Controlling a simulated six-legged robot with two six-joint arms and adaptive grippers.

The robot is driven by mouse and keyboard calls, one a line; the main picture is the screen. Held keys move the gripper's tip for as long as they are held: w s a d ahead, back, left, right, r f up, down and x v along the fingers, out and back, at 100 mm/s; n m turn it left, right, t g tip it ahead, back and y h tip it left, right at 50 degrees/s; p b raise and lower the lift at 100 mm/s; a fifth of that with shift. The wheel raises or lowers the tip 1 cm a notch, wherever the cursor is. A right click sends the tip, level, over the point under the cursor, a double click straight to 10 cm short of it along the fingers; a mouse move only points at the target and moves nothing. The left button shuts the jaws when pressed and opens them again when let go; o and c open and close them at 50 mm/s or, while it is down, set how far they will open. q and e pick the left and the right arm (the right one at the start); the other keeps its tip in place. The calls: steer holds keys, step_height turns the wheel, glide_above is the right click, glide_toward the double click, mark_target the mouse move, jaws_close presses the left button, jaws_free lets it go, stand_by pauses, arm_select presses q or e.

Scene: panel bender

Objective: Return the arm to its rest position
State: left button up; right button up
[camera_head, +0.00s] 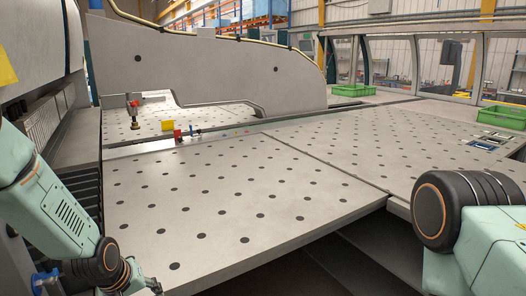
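My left arm (62,215) comes in from the left edge and bends down to the bottom edge near the front left corner of the perforated table. Its lower end is cut off by the frame, and no gripper fingers show there. My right arm (455,215) shows at the lower right as a large dark joint with an orange ring and pale green links. Its gripper is out of view. No object is seen held by either arm.
The perforated steel table (210,205) lies bare ahead, with a second table section (400,140) at right. A large grey machine frame (205,65) stands behind.

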arm_select(q)
steer(key=s+d+f+m+g+b, duration=0.2)
steer(key=s+f+b, duration=0.5)
steer(key=s+f, duration=0.7)
steer(key=s+d+f+m+g+b, duration=0.2)
steer(key=s+f+b, duration=0.6)
steer(key=s+f, duration=0.7)
steer(key=s+d+m, duration=0.1)
steer(key=s, duration=0.4)
steer(key=shift+s+f+g+y, duration=0.25)
steer(key=shift+s+g+y, duration=0.05)
steer(key=shift+s+g, duration=0.1)
